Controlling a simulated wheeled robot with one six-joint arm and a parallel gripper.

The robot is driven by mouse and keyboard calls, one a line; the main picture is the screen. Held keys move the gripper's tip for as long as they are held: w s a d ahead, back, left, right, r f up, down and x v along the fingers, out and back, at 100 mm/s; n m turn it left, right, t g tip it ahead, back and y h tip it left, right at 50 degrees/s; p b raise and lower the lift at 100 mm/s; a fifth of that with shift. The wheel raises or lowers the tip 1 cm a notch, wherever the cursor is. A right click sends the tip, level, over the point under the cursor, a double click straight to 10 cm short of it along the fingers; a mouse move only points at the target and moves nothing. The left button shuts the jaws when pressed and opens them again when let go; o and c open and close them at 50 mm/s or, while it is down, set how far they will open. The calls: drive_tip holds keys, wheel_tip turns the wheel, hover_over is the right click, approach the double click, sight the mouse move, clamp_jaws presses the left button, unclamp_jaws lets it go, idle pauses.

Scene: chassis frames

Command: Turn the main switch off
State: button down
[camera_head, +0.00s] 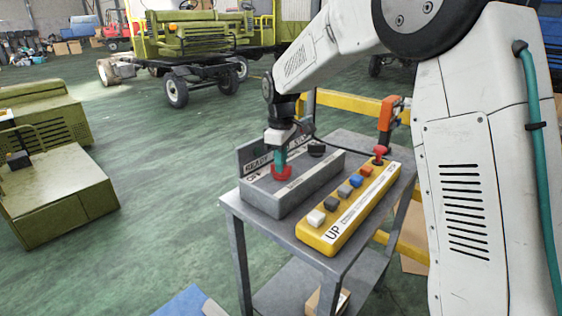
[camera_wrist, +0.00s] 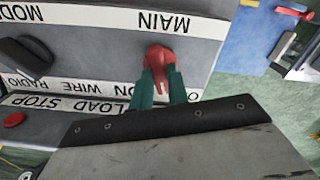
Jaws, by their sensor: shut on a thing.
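The main switch is a red rotary knob (camera_wrist: 158,62) on a grey control box (camera_head: 262,198); the word MAIN is printed beside it in the wrist view. In the head view the red knob (camera_head: 281,173) sits near the box's left end, under my gripper (camera_head: 279,160). In the wrist view the green fingers of my gripper (camera_wrist: 160,88) are shut on the red knob, one on each side. The knob's pointed part lies between the fingers and is partly hidden by them.
A black knob (camera_wrist: 27,56) sits on the same box. A yellow pendant (camera_head: 335,225) with several coloured buttons lies beside the box on a grey cart (camera_head: 245,212). An orange-handled tool (camera_head: 389,118) stands at the cart's back. Green vehicles (camera_head: 195,35) stand on the floor behind.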

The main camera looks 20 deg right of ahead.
drive_tip(key=n, duration=0.5)
idle(0.6)
drive_tip(key=c, duration=1.4)
unclamp_jaws()
drive_tip(key=shift+o, duration=0.2)
drive_tip(key=shift+r, duration=0.1)
wheel_tip(320, 180, up, 8)
drive_tip(key=shift+f, duration=0.15)
